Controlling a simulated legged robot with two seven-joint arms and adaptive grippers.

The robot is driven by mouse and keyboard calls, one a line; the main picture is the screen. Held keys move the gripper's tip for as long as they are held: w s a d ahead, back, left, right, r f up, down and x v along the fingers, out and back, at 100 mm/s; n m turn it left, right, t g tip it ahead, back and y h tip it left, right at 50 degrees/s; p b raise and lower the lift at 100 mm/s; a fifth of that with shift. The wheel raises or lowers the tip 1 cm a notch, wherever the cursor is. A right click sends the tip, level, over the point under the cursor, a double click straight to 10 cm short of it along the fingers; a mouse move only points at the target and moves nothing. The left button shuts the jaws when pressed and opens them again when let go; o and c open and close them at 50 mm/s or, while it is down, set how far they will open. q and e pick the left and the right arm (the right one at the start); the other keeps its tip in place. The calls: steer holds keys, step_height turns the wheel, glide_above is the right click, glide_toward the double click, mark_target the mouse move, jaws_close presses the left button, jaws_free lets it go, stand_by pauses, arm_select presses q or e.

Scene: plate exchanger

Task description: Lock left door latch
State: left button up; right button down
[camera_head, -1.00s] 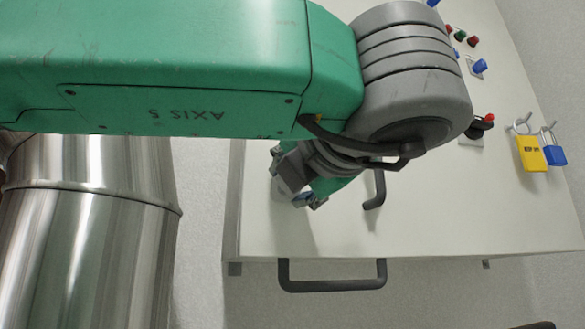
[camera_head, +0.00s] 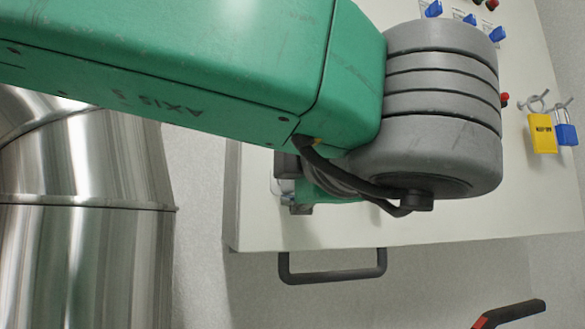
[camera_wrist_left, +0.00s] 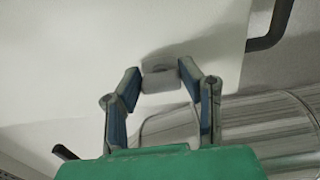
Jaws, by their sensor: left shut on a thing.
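The left door latch is a small light grey block (camera_wrist_left: 160,79) on the white door panel in the left wrist view. My left gripper (camera_wrist_left: 161,77) has its two fingers on either side of it and is shut on it. In the head view, my left gripper (camera_head: 290,190) is at the left edge of the white cabinet door (camera_head: 420,222), partly hidden by my green and grey arm. The latch is mostly hidden there, so its turn angle cannot be told. My right gripper is not in view.
A dark bar handle (camera_head: 333,274) sticks out below the cabinet. A yellow padlock (camera_head: 542,134) and a blue padlock (camera_head: 566,130) hang at the right. Blue switches (camera_head: 470,20) are at the top. A black and red handle (camera_head: 510,313) is at the bottom right.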

arm_select(q)
steer(key=shift+f, duration=0.2)
stand_by(0.3)
steer(key=o, duration=1.1)
steer(key=shift+w, duration=0.15)
steer(key=shift+r, duration=0.1)
